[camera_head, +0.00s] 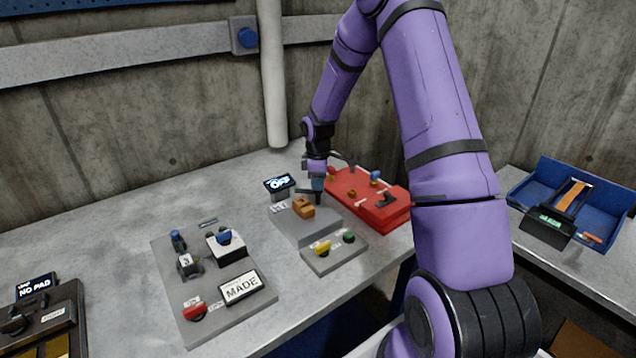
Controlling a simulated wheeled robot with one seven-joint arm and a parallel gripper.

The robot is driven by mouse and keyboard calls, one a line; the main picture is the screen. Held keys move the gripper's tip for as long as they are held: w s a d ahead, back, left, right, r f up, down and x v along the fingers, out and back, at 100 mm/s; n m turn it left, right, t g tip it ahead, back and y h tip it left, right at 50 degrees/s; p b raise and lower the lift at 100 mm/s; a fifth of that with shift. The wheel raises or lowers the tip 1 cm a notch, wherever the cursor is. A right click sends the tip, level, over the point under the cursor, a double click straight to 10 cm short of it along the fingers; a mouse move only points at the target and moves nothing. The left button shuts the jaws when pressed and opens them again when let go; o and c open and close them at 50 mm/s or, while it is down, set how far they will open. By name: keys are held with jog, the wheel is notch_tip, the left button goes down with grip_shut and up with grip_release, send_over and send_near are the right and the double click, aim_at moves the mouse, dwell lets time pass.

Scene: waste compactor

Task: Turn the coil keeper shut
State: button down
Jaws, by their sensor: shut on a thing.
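My gripper (318,194) points down over the grey block (318,231) in the middle of the table. It is shut on a small part at the block's back right, which looks to be the coil keeper. Its fingers mostly hide that part, so I cannot tell how far it is turned. An orange-brown piece (302,208) sits on top of the block, just left of the fingertips.
A red box with knobs (385,214) stands close on the right. A small display (279,184) stands behind left. A plate with yellow and green buttons (334,255) lies in front. A grey control panel (206,305) lies left; a blue tray (529,200) is far right.

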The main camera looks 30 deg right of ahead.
jog(key=n, duration=0.4)
jog(key=shift+n, duration=1.9)
jog(key=c, duration=1.1)
grip_release()
jog(key=shift+c, duration=0.2)
notch_tip(320, 180, up, 10)
jog(key=shift+f, duration=0.25)
jog(key=shift+r, duration=0.65)
